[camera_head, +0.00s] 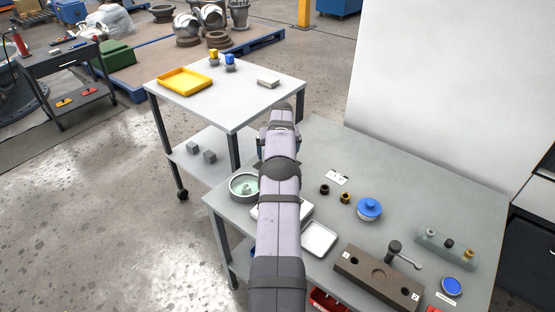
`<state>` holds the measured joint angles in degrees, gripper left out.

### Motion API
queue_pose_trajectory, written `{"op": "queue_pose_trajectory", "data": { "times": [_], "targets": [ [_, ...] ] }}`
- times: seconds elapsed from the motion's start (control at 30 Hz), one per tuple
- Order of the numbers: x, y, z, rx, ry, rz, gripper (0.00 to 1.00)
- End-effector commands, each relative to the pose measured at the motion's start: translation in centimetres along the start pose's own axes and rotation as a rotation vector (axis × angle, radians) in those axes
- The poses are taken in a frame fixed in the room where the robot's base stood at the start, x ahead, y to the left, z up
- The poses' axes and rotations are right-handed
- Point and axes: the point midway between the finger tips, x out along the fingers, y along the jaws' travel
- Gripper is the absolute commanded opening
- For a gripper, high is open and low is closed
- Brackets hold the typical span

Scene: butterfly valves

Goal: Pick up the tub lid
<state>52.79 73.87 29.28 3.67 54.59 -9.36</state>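A round blue lid with a raised knob (369,207) is on the grey workbench, right of my arm; it looks like the tub lid. It sits level, with a paler rim under it. A round open metal tub (240,193) with a pale green inside stands at the bench's left edge, partly hidden by my arm. My arm runs up the middle of the picture, well left of the blue lid. My gripper's fingers are hidden behind the arm, so I see neither their opening nor anything in them.
A dark and a brass fitting (345,198) stand just left of the lid. A white tray (319,239), a brown block with a crank handle (378,274), a grey fitting holder (430,238) and a blue disc (452,287) lie nearer. A white wall (440,80) rises behind.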

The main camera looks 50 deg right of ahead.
Motion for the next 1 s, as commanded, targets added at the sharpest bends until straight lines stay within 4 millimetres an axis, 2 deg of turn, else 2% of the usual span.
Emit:
{"op": "queue_pose_trajectory", "data": {
  "times": [0.2, 0.4, 0.77, 1.0],
  "targets": [
    [-3.6, 0.0, -1.6, 0.000, 0.004, 0.001, 0.70],
    [-5.8, 0.0, -2.5, 0.001, 0.002, 0.000, 0.70],
    [-6.3, -0.3, -2.6, 0.002, -0.001, 0.002, 0.70],
    [-6.4, -2.0, -2.3, 0.009, -0.005, 0.011, 0.70]
  ]
}}
